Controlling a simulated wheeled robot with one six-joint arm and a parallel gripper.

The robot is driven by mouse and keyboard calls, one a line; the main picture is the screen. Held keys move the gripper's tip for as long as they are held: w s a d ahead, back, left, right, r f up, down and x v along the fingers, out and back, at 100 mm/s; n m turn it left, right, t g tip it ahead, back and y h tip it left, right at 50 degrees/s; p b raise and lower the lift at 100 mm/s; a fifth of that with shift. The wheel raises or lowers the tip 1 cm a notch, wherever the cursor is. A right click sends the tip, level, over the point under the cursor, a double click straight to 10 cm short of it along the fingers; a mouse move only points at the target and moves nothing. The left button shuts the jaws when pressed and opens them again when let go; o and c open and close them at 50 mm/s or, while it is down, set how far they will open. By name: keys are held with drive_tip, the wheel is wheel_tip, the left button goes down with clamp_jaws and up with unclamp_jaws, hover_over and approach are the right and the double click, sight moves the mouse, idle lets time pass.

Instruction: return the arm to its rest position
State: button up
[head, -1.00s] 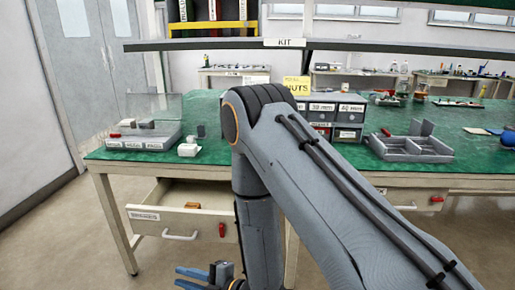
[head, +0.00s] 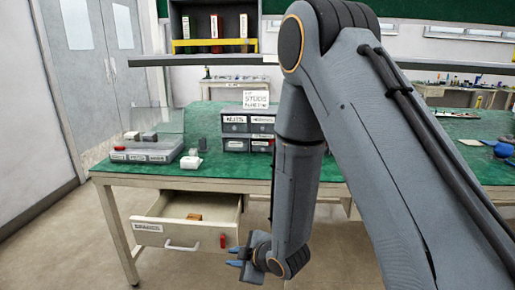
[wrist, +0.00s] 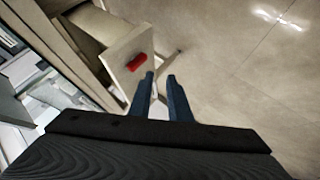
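My arm is raised in the right half of the head view, with its elbow high and the forearm hanging down. I cannot tell the exact gap.
The green-topped bench (head: 232,180) carries a grey tray (head: 145,155), a small white item (head: 191,161) and labelled drawer bins (head: 235,125). A shelf (head: 200,61) crosses above it. A brown block (head: 194,217) lies in the drawer. The floor (head: 60,255) at left is clear.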

drive_tip(key=s+d+r+m+g+h+p, duration=0.1)
drive_tip(key=s+d+r+m+h, duration=0.15)
drive_tip(key=d+r+m, duration=0.4)
drive_tip(key=s+d+r+m+g+h+p, duration=0.1)
drive_tip(key=d+r+m+h+p, duration=0.15)
drive_tip(key=d, duration=0.75)
drive_tip(key=s+d+r+m+g+h+p, duration=0.1)
drive_tip(key=s+d+r+m, duration=0.3)
drive_tip(key=s, duration=0.4)
drive_tip(key=s+d+r+m+g+h, duration=0.1)
drive_tip(key=s+d+r+m+g, duration=0.3)
drive_tip(key=s, duration=0.5)
wheel_tip(320, 180, up, 3)
drive_tip(key=shift+d+f+m+p, duration=0.1)
drive_tip(key=shift+d+m+p, duration=0.3)
drive_tip(key=shift+d+m, duration=0.35)
